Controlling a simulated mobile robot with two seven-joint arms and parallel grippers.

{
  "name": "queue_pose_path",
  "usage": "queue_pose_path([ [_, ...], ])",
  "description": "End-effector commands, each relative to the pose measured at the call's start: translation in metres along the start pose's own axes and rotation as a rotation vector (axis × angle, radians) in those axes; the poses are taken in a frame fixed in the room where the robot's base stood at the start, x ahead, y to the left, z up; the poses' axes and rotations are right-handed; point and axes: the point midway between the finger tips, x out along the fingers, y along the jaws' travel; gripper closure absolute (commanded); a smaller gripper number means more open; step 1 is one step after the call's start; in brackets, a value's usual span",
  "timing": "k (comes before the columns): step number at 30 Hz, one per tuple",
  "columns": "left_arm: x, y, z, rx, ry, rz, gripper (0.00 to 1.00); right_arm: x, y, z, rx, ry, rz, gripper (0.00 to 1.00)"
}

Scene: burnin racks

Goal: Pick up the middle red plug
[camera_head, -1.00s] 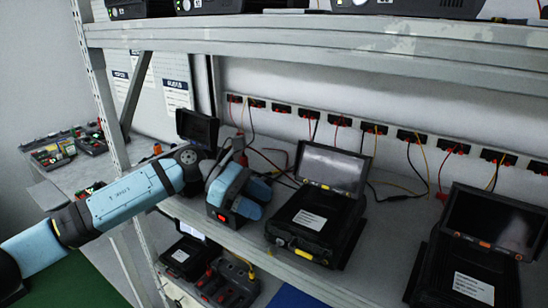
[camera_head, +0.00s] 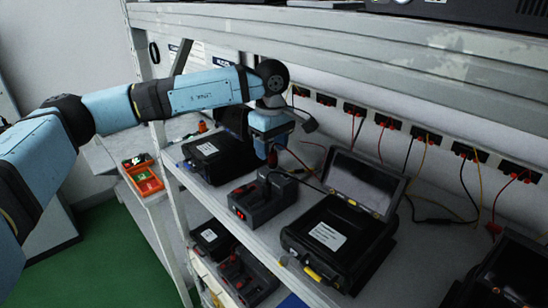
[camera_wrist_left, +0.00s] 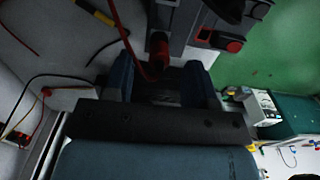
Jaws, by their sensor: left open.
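My left gripper (camera_head: 271,145) points down over a small dark charger-like unit (camera_head: 258,207) on the shelf. It is open. A red plug (camera_head: 272,159) stands just below its fingers, above the rear of that unit. In the left wrist view, the red plug (camera_wrist_left: 158,46) lies just beyond the gap between the two blue-grey fingers of the gripper (camera_wrist_left: 162,82), with a red cable beside it. The plug looks apart from both fingers. I cannot tell whether other red plugs are hidden behind the gripper. My right gripper is not in view.
A row of wall sockets (camera_head: 390,122) with hanging cables runs behind. The upper shelf beam (camera_head: 330,40) passes above my arm. An orange bin (camera_head: 143,174) sits far left.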

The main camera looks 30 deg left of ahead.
Motion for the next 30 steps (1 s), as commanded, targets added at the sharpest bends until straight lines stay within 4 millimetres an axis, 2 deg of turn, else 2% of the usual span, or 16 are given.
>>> queue_pose_path([
  [1, 0.006, -0.001, 0.002, 0.001, -0.001, -0.004, 0.48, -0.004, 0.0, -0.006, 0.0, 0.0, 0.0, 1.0],
  [6, 0.025, 0.0, 0.002, 0.0, -0.002, 0.0, 0.48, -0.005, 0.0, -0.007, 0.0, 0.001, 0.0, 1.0],
  [14, 0.028, 0.0, 0.002, 0.0, -0.002, 0.001, 0.48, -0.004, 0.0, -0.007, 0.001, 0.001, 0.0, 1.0],
  [18, 0.028, 0.0, 0.002, 0.0, -0.002, 0.001, 0.81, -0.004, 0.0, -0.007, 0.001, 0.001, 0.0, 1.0],
  [20, 0.028, 0.0, 0.002, 0.0, -0.003, 0.001, 0.94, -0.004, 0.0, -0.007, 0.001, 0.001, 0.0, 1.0],
  [30, 0.027, 0.0, 0.002, 0.001, -0.003, 0.001, 0.94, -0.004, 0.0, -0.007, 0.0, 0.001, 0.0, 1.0],
])
